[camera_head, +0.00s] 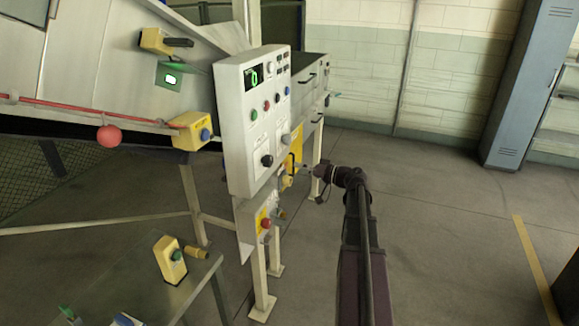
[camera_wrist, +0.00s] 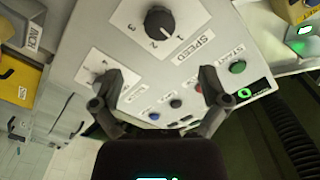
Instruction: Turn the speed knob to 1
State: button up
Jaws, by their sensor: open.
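The speed knob (camera_wrist: 160,20) is a black round knob on a white plate marked 1, 2, 3 and SPEED, at the top of the wrist view, where the panel appears upside down. I cannot make out clearly which number it points to. In the head view the dark knob (camera_head: 267,160) is low on the white control panel (camera_head: 237,140). My gripper (camera_wrist: 160,90) is open and empty, its two fingers spread in front of the panel, apart from the speed knob. In the head view my gripper (camera_head: 306,169) is small, to the right of the panel.
A second knob (camera_head: 286,138) sits beside the speed knob. Green (camera_head: 254,114), red (camera_head: 266,105) and blue (camera_head: 277,97) buttons line the panel above, under a display (camera_head: 252,77) showing green 0. A yellow box with a red button (camera_head: 265,223) is below. Open floor lies right.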

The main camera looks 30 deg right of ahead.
jog(key=shift+s+d, duration=0.4)
jog(key=shift+s, duration=0.1)
dwell(0.3)
jog(key=s+a+f+g+h, duration=0.1)
jog(key=a+f+g, duration=0.25)
jog(key=a, duration=0.35)
jog(key=s+a+f+n+g, duration=0.1)
jog(key=a+f+g, duration=0.1)
jog(key=a+f, duration=0.35)
jog(key=s+a+f+g+h, duration=0.1)
jog(key=a+f+g, duration=0.15)
jog(key=a, duration=0.55)
jog(key=s+a+f+g+h, duration=0.6)
jog(key=s+a+h, duration=0.3)
jog(key=s, duration=0.3)
jog(key=shift+s+a+f, duration=0.4)
jog(key=shift+a+f, duration=0.1)
jog(key=shift+a, duration=0.35)
